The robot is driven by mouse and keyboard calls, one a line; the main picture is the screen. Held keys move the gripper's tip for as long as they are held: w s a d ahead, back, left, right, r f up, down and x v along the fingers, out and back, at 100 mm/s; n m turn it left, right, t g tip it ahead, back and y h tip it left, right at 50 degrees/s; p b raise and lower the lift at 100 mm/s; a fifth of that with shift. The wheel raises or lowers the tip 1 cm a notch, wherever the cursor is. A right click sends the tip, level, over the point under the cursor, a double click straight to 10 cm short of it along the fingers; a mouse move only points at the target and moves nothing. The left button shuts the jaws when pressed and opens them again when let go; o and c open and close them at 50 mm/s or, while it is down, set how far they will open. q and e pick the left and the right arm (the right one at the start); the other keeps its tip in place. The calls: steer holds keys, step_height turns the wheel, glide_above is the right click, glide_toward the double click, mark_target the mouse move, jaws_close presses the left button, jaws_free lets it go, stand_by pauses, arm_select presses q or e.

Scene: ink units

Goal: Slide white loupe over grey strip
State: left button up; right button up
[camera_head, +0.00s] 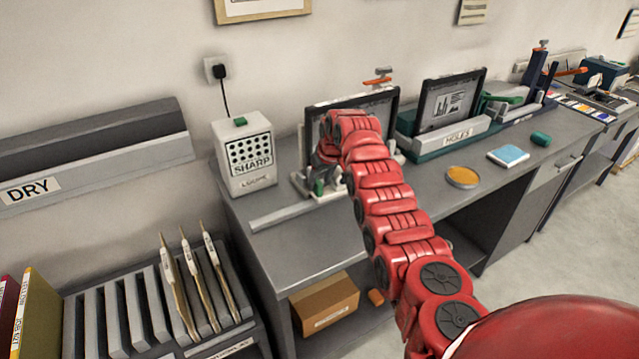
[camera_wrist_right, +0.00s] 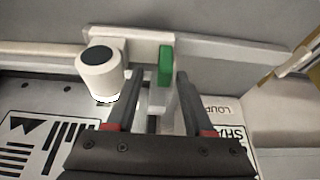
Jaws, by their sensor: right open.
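In the right wrist view, the white loupe (camera_wrist_right: 98,74) is a short round cylinder with a dark top. It stands at the left, outside my fingers, beside a pale holder with an upright green tab (camera_wrist_right: 165,66). My right gripper (camera_wrist_right: 155,88) is open, with the green tab showing between its fingertips. In the head view my red right arm reaches over the desk and hides most of that gripper and the loupe. A light grey strip (camera_head: 298,211) lies along the desk's near left side. My left gripper is not in view.
A white box marked SHARP (camera_head: 245,157) stands left of my right arm. A framed panel (camera_head: 450,100) in a holder stands to its right. An orange disc (camera_head: 462,177) and a blue pad (camera_head: 508,155) lie on the desk. A slotted rack (camera_head: 130,300) stands at lower left.

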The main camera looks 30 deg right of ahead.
steer(key=b+v, duration=0.3)
steer(key=v, duration=1.3)
steer(key=shift+b, duration=0.4)
